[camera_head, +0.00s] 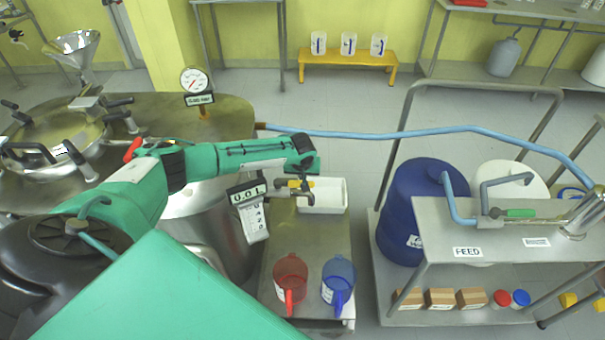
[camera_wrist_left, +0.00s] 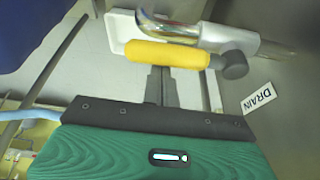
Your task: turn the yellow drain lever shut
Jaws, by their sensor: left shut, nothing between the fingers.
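A white DRAIN label (camera_wrist_left: 258,98) is to the right. My right gripper is out of view.
A white tray (camera_head: 335,195) is at the drain outlet. A 0.0 L readout (camera_head: 248,195) hangs to its left. A red jug (camera_head: 290,272) and a blue jug (camera_head: 338,275) stand on the cart in front. A blue barrel (camera_head: 405,205) stands to the right.

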